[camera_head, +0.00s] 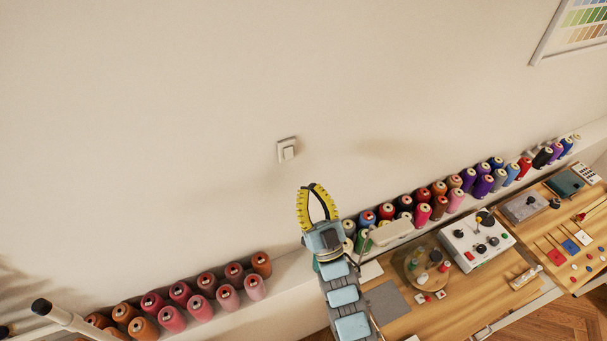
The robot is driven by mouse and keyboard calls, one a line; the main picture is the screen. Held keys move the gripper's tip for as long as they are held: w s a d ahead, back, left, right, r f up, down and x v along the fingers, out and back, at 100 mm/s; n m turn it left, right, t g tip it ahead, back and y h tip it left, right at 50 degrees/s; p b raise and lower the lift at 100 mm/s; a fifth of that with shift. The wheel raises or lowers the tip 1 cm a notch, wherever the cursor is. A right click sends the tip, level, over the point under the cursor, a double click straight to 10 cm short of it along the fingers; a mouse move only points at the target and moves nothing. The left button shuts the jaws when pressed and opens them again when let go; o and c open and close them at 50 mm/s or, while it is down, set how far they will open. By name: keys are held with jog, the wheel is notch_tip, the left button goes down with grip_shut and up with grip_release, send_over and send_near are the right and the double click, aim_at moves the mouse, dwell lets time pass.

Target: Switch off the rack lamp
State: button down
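A light-coloured wall switch (287,150) with a rocker plate is on the beige wall, near the middle of the view. My gripper (311,187), with yellow fingers, points up in front of the wall. In the picture it is below and slightly right of the switch, apart from it. Its fingertips come together at the top, with a gap only between the lower finger parts, and nothing is held. I cannot identify the rack lamp for certain; a pale rounded head (391,232) on a thin stalk stands right of my gripper and may be a lamp.
Thread spools line the ledge at left (199,307) and right (438,190). The wooden worktable (453,318) holds a white box with black knobs (476,241), a round tray (408,271) and small items. A colour chart (583,25) hangs upper right. The wall around the switch is clear.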

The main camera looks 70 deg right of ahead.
jog(key=shift+b+v, duration=0.5)
jog(key=shift+v, duration=1.65)
jog(key=shift+a+r, duration=0.1)
jog(key=shift+r, duration=0.05)
